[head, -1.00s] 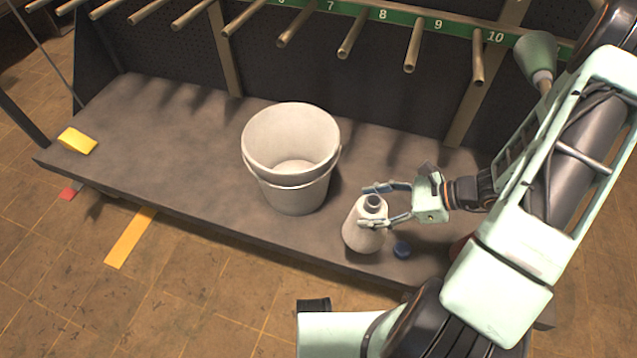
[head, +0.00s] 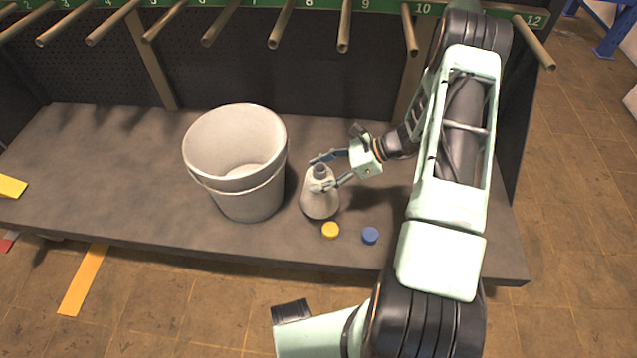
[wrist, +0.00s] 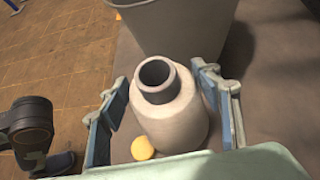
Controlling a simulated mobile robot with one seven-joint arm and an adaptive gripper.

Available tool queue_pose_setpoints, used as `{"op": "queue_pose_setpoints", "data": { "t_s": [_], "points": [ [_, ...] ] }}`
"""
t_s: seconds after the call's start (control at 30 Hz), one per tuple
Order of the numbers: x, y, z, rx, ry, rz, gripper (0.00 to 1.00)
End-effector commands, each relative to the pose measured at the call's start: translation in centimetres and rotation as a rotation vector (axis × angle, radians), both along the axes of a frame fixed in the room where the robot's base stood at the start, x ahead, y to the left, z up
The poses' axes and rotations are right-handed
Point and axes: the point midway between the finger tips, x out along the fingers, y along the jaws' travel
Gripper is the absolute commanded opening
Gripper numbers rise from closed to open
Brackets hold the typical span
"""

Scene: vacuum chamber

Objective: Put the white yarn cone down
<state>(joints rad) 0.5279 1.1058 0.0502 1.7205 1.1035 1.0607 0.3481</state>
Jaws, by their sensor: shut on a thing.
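The white yarn cone (head: 320,200) is upright over the right part of the grey shelf, just right of the white bucket. Its dark open top (wrist: 157,78) shows in the wrist view. My gripper (head: 322,172) comes from the right and is shut on the cone's upper part, one finger on each side; the fingers also show in the wrist view (wrist: 165,105). I cannot tell whether the cone's base touches the shelf.
The white bucket (head: 235,165) stands close left of the cone. A yellow disc (head: 331,230) and a blue disc (head: 370,236) lie in front of it near the shelf (head: 130,190) edge. Pegs on a numbered green rail (head: 240,4) jut out above. The shelf's left is mostly free.

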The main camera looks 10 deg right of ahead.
Motion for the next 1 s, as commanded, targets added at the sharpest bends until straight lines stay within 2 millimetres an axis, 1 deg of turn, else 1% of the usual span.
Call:
{"op": "queue_pose_setpoints", "data": {
  "t_s": [0.17,0.3,0.37,0.63,0.73,0.77,0.9,1.0],
  "points": [
    [0.8,0.0,-0.9,0.002,-0.002,0.001,0.02],
    [0.8,0.0,-3.0,0.003,0.0,-0.001,0.02],
    [0.8,0.0,-3.7,0.003,-0.001,0.0,0.02],
    [0.8,0.0,-3.7,0.002,-0.003,0.0,0.02],
    [0.8,0.0,-4.0,0.002,-0.003,0.0,0.02],
    [0.7,0.0,-4.1,0.001,-0.002,0.0,0.59],
    [0.7,0.0,-4.0,0.0,-0.001,0.0,0.75],
    [0.7,0.0,-4.0,0.001,-0.001,0.001,0.76]
  ]
}}
